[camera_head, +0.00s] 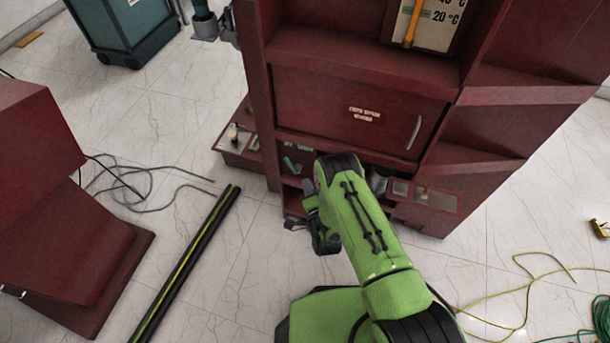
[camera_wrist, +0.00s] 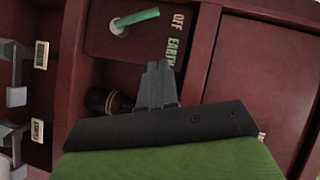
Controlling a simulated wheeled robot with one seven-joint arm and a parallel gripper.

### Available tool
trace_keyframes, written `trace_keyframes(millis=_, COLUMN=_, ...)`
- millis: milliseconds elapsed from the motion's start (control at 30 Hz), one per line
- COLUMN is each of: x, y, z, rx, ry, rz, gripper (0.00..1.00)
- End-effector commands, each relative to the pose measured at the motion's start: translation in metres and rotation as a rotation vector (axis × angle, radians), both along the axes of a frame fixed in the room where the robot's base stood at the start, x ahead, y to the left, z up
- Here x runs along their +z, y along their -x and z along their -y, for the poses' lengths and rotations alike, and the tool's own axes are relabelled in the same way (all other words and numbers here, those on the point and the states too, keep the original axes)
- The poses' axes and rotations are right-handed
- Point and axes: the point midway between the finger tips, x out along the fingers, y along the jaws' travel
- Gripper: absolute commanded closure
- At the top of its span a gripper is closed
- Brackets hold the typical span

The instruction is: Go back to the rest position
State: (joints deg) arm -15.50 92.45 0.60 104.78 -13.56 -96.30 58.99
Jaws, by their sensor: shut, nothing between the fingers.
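My arm, in green covers, reaches forward in the head view to the front of a dark red cabinet (camera_head: 300,100). My gripper (camera_head: 296,224) is small and dark there, low in front of the cabinet. In the wrist view my gripper (camera_wrist: 158,68) is shut, with its fingers together and nothing between them. It points at the red panel, below a green handle (camera_wrist: 136,19) beside the letters OFF and EARTH. The fingers look apart from the handle. The green handle also shows in the head view (camera_head: 291,164).
A black round part (camera_wrist: 106,101) sits in the panel left of my gripper. A second red cabinet (camera_head: 60,190) stands at the left. A black and yellow strip (camera_head: 185,265) and loose grey cables (camera_head: 150,185) lie on the floor. Yellow cable (camera_head: 525,285) lies at the right.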

Motion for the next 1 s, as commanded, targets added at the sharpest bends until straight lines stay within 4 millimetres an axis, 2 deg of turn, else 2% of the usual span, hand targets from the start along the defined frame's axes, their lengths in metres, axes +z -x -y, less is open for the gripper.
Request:
trace_keyframes(millis=567, x=0.0, y=0.004, z=0.001, rx=0.0, ry=-0.001, rz=0.0, gripper=1.0)
trace_keyframes(millis=633, x=0.007, y=-0.001, z=0.0, rx=0.003, ry=0.007, rz=-0.002, gripper=1.0)
trace_keyframes(millis=667, x=0.014, y=-0.006, z=-0.001, rx=0.007, ry=0.017, rz=-0.002, gripper=1.0)
trace_keyframes(millis=767, x=0.061, y=-0.034, z=-0.006, rx=0.042, ry=0.09, rz=-0.022, gripper=1.0)
trace_keyframes(millis=800, x=0.088, y=-0.047, z=-0.007, rx=0.061, ry=0.135, rz=-0.037, gripper=1.0)
trace_keyframes(millis=867, x=0.128, y=-0.061, z=-0.006, rx=0.095, ry=0.212, rz=-0.065, gripper=1.0)
trace_keyframes(millis=900, x=0.155, y=-0.067, z=-0.004, rx=0.116, ry=0.262, rz=-0.083, gripper=1.0)
trace_keyframes(millis=967, x=0.196, y=-0.071, z=0.001, rx=0.147, ry=0.338, rz=-0.11, gripper=1.0)
trace_keyframes(millis=1000, x=0.223, y=-0.071, z=0.005, rx=0.167, ry=0.391, rz=-0.127, gripper=1.0)
